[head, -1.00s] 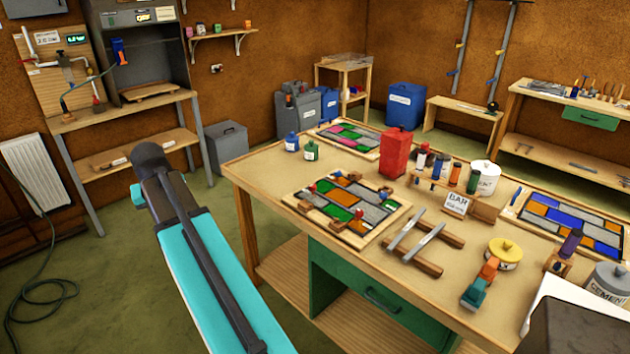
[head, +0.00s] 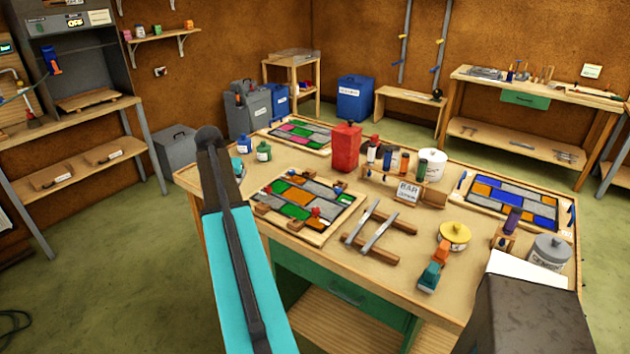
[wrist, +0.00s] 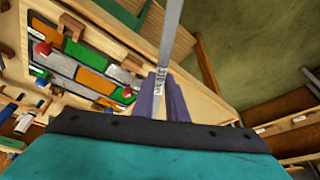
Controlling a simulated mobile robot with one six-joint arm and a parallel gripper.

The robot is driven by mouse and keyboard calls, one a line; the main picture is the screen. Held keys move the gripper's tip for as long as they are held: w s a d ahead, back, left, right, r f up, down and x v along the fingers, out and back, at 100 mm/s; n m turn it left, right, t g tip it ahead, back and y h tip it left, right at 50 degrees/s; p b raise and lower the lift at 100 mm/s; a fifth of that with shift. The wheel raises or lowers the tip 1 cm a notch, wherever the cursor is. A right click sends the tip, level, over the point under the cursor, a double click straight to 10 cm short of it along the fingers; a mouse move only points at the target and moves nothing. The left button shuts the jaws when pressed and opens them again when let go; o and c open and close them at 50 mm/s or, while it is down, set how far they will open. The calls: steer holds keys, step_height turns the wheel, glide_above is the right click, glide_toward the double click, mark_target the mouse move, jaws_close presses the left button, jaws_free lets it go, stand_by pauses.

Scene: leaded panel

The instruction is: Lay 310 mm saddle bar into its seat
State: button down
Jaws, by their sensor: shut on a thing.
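My gripper (wrist: 163,100) has purple fingers and is shut on a grey metal saddle bar (wrist: 171,35) with a small white label, in the wrist view. The bar runs upward out of that picture. The leaded panel (head: 303,198), with orange, green and grey panes, lies on the bench in a wooden frame with blocks and red knobs. It also shows at left in the wrist view (wrist: 88,68), with the held bar to its right. The bar's seat cannot be made out. In the head view my arm hides the gripper and held bar.
Two more bars (head: 379,233) lie across wooden rests (head: 370,249) right of the panel.

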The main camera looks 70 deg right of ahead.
steer(key=s+d+f+m+g+p, duration=0.2)
steer(key=s+d+m, duration=0.4)
steer(key=s+d, duration=1.4)
steer(key=s+f, duration=0.1)
steer(key=s, duration=0.2)
steer(key=shift+s, duration=0.1)
steer(key=shift+s+f+b, duration=0.2)
steer(key=shift+f+b, duration=1.35)
steer(key=shift+f, duration=1.35)
steer(key=shift+w+a+f+b, duration=0.1)
steer(key=shift+f+b, duration=0.7)
steer(key=shift+f, duration=0.35)
